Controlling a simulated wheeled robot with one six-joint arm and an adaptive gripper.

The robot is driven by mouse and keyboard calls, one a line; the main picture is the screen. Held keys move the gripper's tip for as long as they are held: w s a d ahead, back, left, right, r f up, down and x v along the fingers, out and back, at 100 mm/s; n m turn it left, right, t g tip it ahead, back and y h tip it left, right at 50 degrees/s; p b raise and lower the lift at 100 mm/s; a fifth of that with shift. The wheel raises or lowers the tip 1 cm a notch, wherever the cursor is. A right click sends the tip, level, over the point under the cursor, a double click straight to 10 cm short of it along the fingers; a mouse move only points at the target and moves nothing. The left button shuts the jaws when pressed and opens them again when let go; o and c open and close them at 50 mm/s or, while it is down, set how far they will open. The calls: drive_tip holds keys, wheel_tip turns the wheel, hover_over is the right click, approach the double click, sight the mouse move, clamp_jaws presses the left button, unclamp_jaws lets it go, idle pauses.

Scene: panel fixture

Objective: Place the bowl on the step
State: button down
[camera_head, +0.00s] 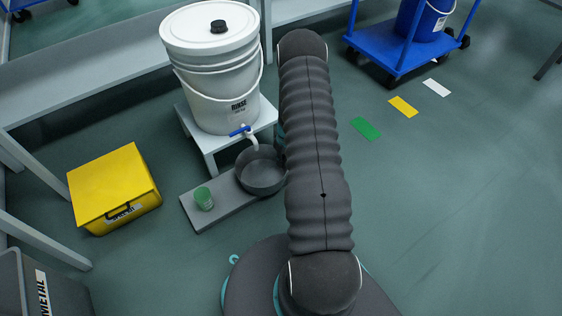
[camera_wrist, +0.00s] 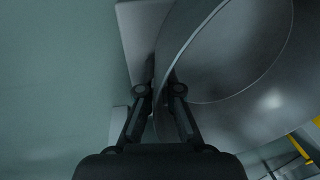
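The dark grey bowl (camera_head: 262,172) is upright under the tap of the white bucket, over the right end of a low grey step (camera_head: 222,203). I cannot tell whether its base rests on the step. In the head view my gripper is hidden behind my arm. In the wrist view my gripper (camera_wrist: 159,90) has its fingertips apart, one on each side of the near wall of the bowl (camera_wrist: 235,70). A gap shows between the fingers, with no clear grip on the wall. Part of the step (camera_wrist: 138,35) shows left of the bowl.
The white bucket (camera_head: 215,75) with a blue tap (camera_head: 240,130) stands on a white stool (camera_head: 209,143). A yellow case (camera_head: 113,188) lies left.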

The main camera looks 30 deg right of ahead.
drive_tip(key=c, duration=1.3)
unclamp_jaws()
drive_tip(key=shift+f, duration=0.1)
wheel_tip(320, 180, up, 11)
drive_tip(key=d+p, duration=0.2)
drive_tip(key=s+a+r+t, duration=0.1)
drive_tip(key=a+r, duration=0.3)
drive_tip(key=r, duration=0.6)
drive_tip(key=s+a+r+h, duration=0.1)
drive_tip(key=a+r, duration=0.4)
drive_tip(key=r, duration=0.5)
drive_tip(key=s+a+r+t, duration=0.1)
drive_tip(key=a+r, duration=0.3)
drive_tip(key=r, duration=0.5)
drive_tip(key=shift+s+a+r+t+h, duration=0.15)
drive_tip(key=shift+s+a+r+t, duration=0.45)
drive_tip(key=shift+s+a+r, duration=2.35)
drive_tip(key=shift+s+a+r+t+h, duration=0.1)
drive_tip(key=shift+s+a+r+t, duration=1.05)
drive_tip(key=shift+s, duration=3.4)
drive_tip(key=shift+s+a+r+t+h, duration=0.15)
drive_tip(key=shift+s+a+r, duration=1.4)
drive_tip(key=shift+s+r, duration=1.7)
